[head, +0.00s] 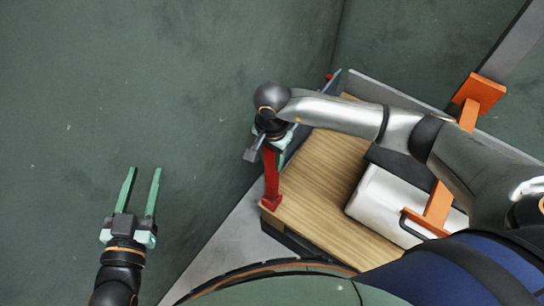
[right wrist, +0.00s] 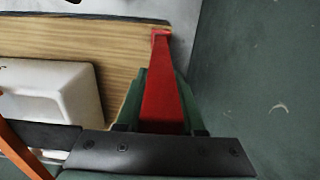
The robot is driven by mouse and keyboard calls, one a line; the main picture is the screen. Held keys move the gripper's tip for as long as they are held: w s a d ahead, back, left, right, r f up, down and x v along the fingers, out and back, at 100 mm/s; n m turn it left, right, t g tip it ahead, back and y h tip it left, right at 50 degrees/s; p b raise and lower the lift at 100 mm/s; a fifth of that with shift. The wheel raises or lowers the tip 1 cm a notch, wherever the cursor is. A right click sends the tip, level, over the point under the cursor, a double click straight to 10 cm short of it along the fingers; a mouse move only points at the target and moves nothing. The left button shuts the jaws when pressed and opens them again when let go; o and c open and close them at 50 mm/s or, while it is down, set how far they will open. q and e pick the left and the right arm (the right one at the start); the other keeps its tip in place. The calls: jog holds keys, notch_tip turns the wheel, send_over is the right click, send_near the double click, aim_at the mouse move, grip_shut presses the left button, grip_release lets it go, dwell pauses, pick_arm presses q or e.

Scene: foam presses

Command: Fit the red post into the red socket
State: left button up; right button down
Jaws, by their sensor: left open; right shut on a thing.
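My right gripper (head: 279,150) is shut on the red post (head: 270,178) at the left edge of the wooden table. In the right wrist view the red post (right wrist: 163,98) stretches away from between the green fingers (right wrist: 163,78) of that gripper. The post's far end shows a slightly wider red part (right wrist: 160,36) by the table's corner. I cannot tell whether that part belongs to the post or is the red socket. A small red spot (head: 328,77) shows at the table's far edge, too small to identify. My left gripper (head: 145,171) is open and empty, left of the table.
The wooden table top (head: 322,165) is mostly bare in its middle. A white box-like press body (head: 385,200) with an orange bar (head: 437,208) stands on its right part. An orange block (head: 480,92) is at the back right. Dark green floor lies to the left.

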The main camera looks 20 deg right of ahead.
jog(key=shift+b, duration=0.45)
dwell(1.1)
jog(key=shift+f+b, duration=2.9)
jog(key=shift+f, duration=0.2)
jog(key=shift+c, duration=2.2)
grip_release()
jog(key=shift+r, duration=0.1)
notch_tip(320, 180, up, 12)
jog(key=p, duration=0.3)
jog(key=shift+r, duration=0.25)
